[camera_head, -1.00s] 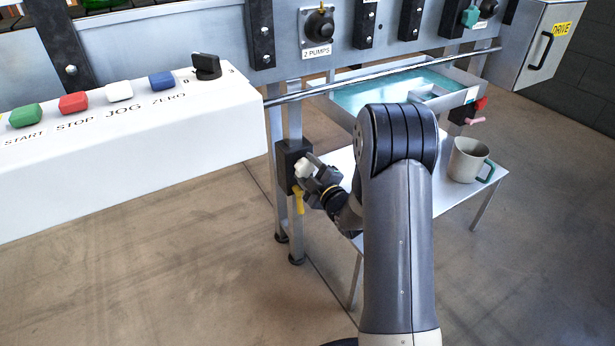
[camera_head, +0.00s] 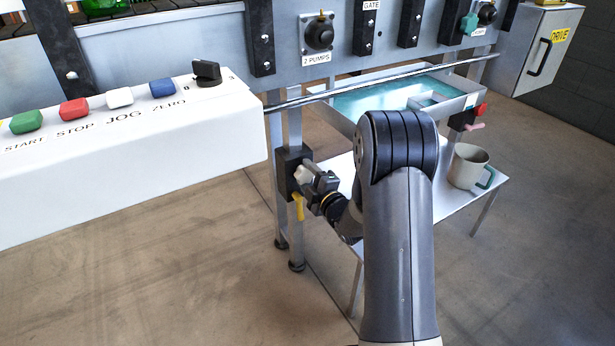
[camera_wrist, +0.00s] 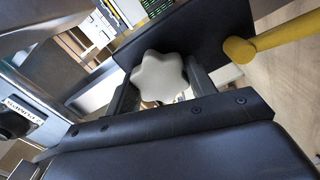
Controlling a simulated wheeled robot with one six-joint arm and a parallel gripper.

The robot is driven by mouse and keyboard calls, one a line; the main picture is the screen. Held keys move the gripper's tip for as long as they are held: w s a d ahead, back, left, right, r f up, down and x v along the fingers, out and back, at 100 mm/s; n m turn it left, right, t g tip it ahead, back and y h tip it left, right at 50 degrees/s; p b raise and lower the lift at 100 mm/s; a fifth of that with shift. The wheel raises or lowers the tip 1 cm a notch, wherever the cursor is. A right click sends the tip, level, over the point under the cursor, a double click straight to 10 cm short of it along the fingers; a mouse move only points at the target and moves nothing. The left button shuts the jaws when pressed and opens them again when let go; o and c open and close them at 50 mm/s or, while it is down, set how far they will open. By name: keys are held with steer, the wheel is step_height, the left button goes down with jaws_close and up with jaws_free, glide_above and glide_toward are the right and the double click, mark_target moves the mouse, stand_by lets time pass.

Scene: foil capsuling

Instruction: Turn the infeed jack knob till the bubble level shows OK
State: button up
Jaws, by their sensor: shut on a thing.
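The jack knob is a pale, star-shaped knob (camera_wrist: 160,76) on a black block (camera_head: 287,172) fixed to a metal leg of the machine. In the head view the knob (camera_head: 301,174) is partly covered by my gripper (camera_head: 313,178). In the wrist view my gripper (camera_wrist: 163,88) has one finger on each side of the knob and is shut on it. A yellow handle (camera_wrist: 270,38) sticks out beside the knob; in the head view it hangs below the block. I cannot make out a bubble level or its reading.
A white control box (camera_head: 130,150) with coloured buttons stands at the left. A metal rail (camera_head: 370,78) runs above the knob. A small table (camera_head: 440,212) with a grey mug (camera_head: 467,166) is at the right, below a teal-bottomed tray (camera_head: 385,97). The floor at the lower left is clear.

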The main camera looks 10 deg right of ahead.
steer(key=o, duration=1)
steer(key=shift+c, duration=0.2)
steer(key=p+v, duration=0.2)
steer(key=v, duration=0.8)
steer(key=shift+s, duration=0.4)
steer(key=shift+w, duration=0.1)
steer(key=b+x, duration=0.2)
steer(key=x, duration=0.8)
steer(key=shift+w+f, duration=0.1)
steer(key=shift+w, duration=0.3)
steer(key=shift+s, duration=0.1)
